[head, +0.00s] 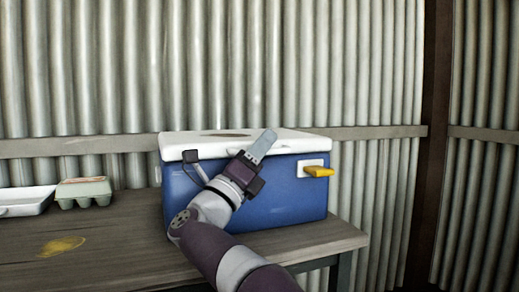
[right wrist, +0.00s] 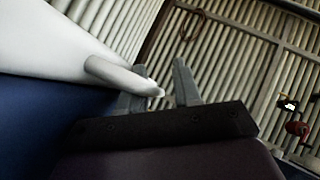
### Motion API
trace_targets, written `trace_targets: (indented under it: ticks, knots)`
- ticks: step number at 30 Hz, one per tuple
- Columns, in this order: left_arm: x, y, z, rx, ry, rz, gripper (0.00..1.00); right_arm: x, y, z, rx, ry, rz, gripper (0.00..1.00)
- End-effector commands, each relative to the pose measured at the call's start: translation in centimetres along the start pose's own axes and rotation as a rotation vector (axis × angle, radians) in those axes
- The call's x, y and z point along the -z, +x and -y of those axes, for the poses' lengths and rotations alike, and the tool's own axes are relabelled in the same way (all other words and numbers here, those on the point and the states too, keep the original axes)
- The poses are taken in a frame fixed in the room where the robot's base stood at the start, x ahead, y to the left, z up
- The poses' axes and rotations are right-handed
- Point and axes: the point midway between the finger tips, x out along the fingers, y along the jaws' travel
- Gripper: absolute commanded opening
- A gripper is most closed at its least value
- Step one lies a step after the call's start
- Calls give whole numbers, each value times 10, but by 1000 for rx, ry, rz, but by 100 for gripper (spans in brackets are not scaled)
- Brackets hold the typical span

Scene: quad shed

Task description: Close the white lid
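A blue cooler box (head: 290,200) stands on the wooden table with its white lid (head: 295,140) lying level across the top. I see no clear gap under the lid, but my arm hides part of the front. My right gripper (head: 262,146) is at the lid's front edge, fingers pointing up and right. In the right wrist view, its two fingers (right wrist: 160,92) are apart. The white lid (right wrist: 40,50) fills the upper left there, and a pale rounded bar (right wrist: 120,75) sticks out from it to the fingers. I cannot tell whether they touch. My left gripper is not in view.
A yellow tap (head: 318,171) juts from the cooler's front right. A grey egg carton (head: 84,191) and a white tray (head: 25,201) stand at the table's left. The front left of the table (head: 110,260) is clear apart from a yellow stain. A corrugated wall stands behind.

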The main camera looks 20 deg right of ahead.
Motion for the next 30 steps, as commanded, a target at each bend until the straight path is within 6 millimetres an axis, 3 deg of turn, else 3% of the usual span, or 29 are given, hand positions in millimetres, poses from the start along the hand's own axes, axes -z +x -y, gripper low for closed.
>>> trace_targets:
  ticks: [1,13,24,30]
  knots:
    - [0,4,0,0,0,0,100,10,-10,-19,-28,-31,-15,23]
    - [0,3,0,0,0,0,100,9,-19,-19,-30,-31,-13,23]
    - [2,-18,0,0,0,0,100,0,-106,-6,-12,-13,3,23]
    - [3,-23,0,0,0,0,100,0,-128,-3,-2,-7,2,23]
